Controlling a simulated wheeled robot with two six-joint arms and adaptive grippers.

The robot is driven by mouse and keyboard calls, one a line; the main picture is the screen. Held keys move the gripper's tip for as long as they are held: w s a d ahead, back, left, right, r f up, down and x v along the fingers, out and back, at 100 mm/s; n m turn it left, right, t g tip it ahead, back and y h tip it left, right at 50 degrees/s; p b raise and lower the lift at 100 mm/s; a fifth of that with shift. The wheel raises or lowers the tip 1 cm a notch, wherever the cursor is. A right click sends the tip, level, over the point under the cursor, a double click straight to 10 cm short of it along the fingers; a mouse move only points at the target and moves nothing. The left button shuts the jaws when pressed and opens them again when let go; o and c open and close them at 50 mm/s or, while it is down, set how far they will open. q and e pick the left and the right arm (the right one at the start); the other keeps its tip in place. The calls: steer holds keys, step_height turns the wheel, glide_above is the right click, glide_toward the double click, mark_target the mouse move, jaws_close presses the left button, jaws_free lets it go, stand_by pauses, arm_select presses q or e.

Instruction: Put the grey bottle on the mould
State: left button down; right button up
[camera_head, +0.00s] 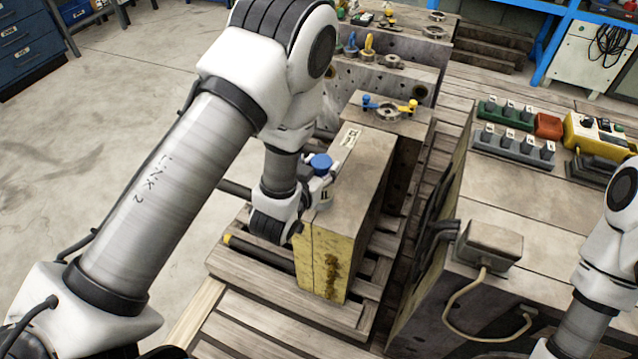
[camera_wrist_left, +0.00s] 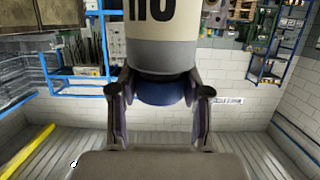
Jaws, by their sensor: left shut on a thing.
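The grey bottle (camera_head: 322,190), with a pale body, dark lettering and a blue cap, is at the left edge of the mould's top in the head view. My left gripper (camera_head: 311,178) is shut on it, mostly hidden behind my own wrist. In the left wrist view the bottle (camera_wrist_left: 165,55) shows large, with its blue cap between the fingers of the gripper (camera_wrist_left: 160,90). The mould (camera_head: 365,165) is a big block with a grey-brown top and a stained yellow front. I cannot tell whether the bottle's base touches it. My right gripper is out of view.
Other mould blocks (camera_head: 405,125) stand behind, one with a blue and yellow fitting (camera_head: 388,106) on top. A bench block (camera_head: 555,200) at right carries a grey box (camera_head: 490,245), cable and coloured parts. The mould's top is mostly clear.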

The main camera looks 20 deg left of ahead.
arm_select(q)
steer(key=shift+w+a+f, duration=0.15)
steer(key=shift+f, duration=0.45)
steer(key=shift+w+a+f, duration=0.15)
steer(key=shift+f, duration=0.45)
steer(key=shift+w+a+f, duration=0.15)
steer(key=shift+f, duration=0.45)
steer(key=c, duration=0.5)
jaws_free()
steer(key=shift+f, duration=0.1)
steer(key=shift+c, duration=0.2)
